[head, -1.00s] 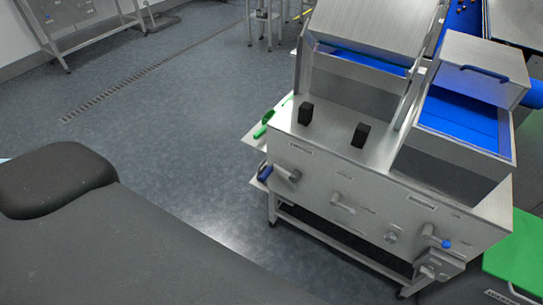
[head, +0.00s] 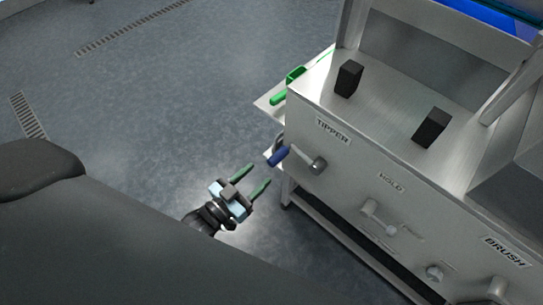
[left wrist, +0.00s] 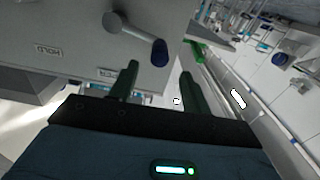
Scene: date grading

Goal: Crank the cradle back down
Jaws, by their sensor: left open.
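The tipper crank (head: 309,163) is on the front panel of the steel machine, below the label "TIPPER". Its blue handle (head: 278,156) points left, away from the hub. In the left wrist view the crank's grey hub and arm show at the top, with the dark blue handle (left wrist: 160,53) above the fingers. My left gripper (head: 258,177) is open and empty, in front of and a little below the blue handle, apart from it. Its two green fingers also show in the left wrist view (left wrist: 160,85). The cradle cannot be made out. My right gripper is not in view.
A lever labelled "HOLD" (head: 378,215) and a knob (head: 434,272) sit right of the crank. Two black blocks (head: 348,78) (head: 432,128) stand on the machine top. A green scoop (head: 290,85) lies on a side shelf. The floor left of the machine is clear.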

